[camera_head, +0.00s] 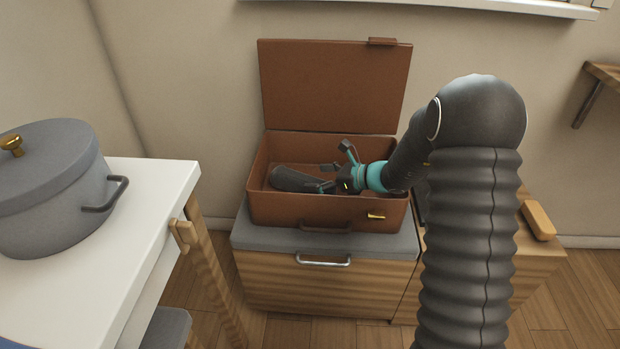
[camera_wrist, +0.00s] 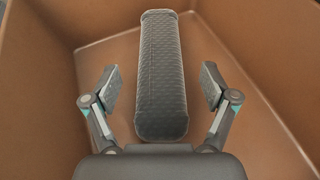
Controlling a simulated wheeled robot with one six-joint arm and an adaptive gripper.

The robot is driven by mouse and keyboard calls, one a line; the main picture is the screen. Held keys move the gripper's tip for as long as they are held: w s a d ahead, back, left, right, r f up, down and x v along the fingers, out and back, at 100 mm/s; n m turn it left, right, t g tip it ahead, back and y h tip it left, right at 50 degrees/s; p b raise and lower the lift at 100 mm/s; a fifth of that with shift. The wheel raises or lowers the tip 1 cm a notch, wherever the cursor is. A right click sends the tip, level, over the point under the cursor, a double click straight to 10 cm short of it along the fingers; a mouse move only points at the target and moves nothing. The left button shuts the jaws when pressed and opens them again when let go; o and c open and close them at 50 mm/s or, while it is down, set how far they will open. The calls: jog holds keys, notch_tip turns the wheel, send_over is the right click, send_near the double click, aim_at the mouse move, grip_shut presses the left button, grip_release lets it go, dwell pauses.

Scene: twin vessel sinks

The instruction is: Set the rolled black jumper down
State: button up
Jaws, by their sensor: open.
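The rolled black jumper (camera_head: 296,179) lies inside the open brown suitcase (camera_head: 285,213), toward its left part. In the wrist view the jumper (camera_wrist: 161,75) is a long dark textured roll on the case floor, pointing away from my gripper. My gripper (camera_head: 332,177) is inside the case at the jumper's right end. In the wrist view my gripper (camera_wrist: 160,88) is open, with one finger on each side of the roll and a visible gap to both. The near end of the roll is close to the palm.
The suitcase lid (camera_head: 335,87) stands up at the back. The case rests on a grey-topped wooden cabinet (camera_head: 325,285). A white table (camera_head: 150,195) with a grey pot (camera_head: 55,190) is at left. A yellow-orange object (camera_head: 538,221) lies at right.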

jog(key=v, duration=0.8)
jog(key=shift+s+d, duration=0.2)
jog(key=shift+d, duration=0.15)
jog(key=shift+r, duration=0.1)
